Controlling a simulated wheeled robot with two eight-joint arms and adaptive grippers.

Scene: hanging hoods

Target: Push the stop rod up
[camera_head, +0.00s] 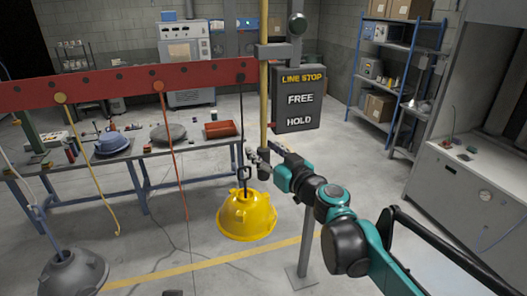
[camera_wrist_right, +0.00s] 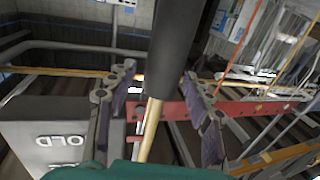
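The stop rod (camera_head: 263,100) is a yellow upright rod beside the dark LINE STOP box (camera_head: 299,100), which is marked FREE and HOLD. A dark grip sits at its lower end. In the right wrist view the rod (camera_wrist_right: 150,130) and its dark grip (camera_wrist_right: 174,50) pass between my fingers. My right gripper (camera_head: 258,158) is at the rod's lower end; in the wrist view its fingers (camera_wrist_right: 160,88) are spread on either side of the rod, with gaps showing. It looks open and not clamped. My left gripper is not in view.
A yellow hood (camera_head: 246,216) hangs just below and left of my right gripper. A red beam (camera_head: 120,84) carries hanging cords, and a grey hood (camera_head: 72,274) hangs at lower left. A workbench (camera_head: 200,145) stands behind; a grey cabinet (camera_head: 450,190) is at right.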

